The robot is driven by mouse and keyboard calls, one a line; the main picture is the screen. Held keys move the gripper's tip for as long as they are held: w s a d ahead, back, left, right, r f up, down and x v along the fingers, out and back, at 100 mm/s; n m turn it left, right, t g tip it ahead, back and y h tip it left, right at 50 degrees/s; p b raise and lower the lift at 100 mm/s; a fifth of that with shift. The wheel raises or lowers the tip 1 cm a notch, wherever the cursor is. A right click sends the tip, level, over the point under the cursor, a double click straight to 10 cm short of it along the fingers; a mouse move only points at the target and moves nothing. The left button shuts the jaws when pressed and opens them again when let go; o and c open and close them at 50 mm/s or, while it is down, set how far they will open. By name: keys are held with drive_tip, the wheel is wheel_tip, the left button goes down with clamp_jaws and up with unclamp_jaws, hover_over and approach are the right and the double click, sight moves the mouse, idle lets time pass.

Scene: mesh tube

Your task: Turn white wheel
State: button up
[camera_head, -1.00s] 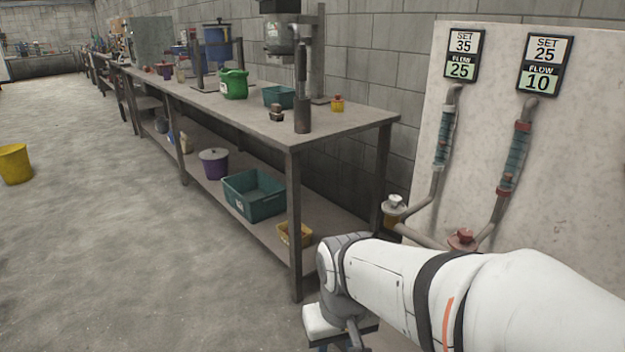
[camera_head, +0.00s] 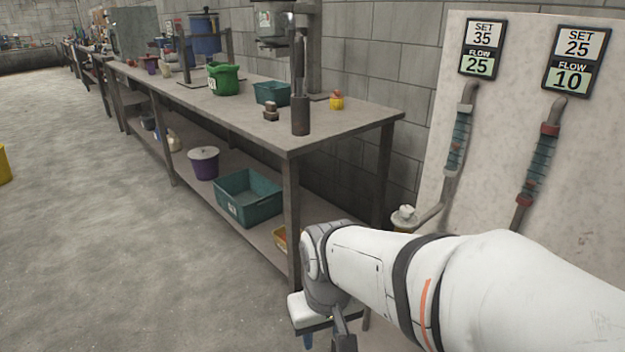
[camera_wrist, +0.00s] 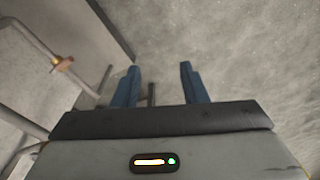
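The white wheel (camera_head: 404,214) sits on a pipe at the left edge of the pale panel, just beyond my arm in the head view. Its lower part and pipe are partly hidden by my arm. My gripper (camera_wrist: 158,68) shows in the wrist view with two blue fingers apart and nothing between them. In the head view it hangs low at the bottom edge, mostly cut off, to the left of and apart from the white wheel. The left display (camera_head: 482,48) reads SET 35, FLOW 25. The right display (camera_head: 575,62) reads SET 25, FLOW 10.
A long workbench (camera_head: 335,126) with a lower shelf stands left of the panel (camera_head: 500,150), close to my arm. A teal bin (camera_head: 247,196) lies on the shelf. Pipes and a small reddish-orange part (camera_wrist: 62,64) show left in the wrist view. Open floor (camera_head: 90,260) lies left.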

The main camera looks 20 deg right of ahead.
drive_tip(key=shift+o, duration=0.8)
drive_tip(key=shift+w+d+r, duration=0.1)
drive_tip(key=shift+w, duration=0.1)
drive_tip(key=shift+o, duration=1)
drive_tip(key=w+d+r+n+g+h+p, duration=0.2)
drive_tip(key=w+d+n+h, duration=0.1)
drive_tip(key=w+d, duration=0.2)
drive_tip(key=shift+w+d+r+g+p, duration=0.25)
drive_tip(key=shift+w+d+g+p, duration=0.15)
drive_tip(key=shift+w, duration=0.5)
drive_tip(key=n+g+h+p, duration=0.65)
drive_tip(key=n+h, duration=0.35)
drive_tip(key=h, duration=0.3)
approach(407, 208)
drive_tip(key=x, duration=0.3)
drive_tip(key=shift+t, duration=0.35)
drive_tip(key=x, duration=0.7)
drive_tip(key=shift+s, duration=0.1)
drive_tip(key=shift+c, duration=0.3)
drive_tip(key=shift+h, duration=0.3)
drive_tip(key=c, duration=0.9)
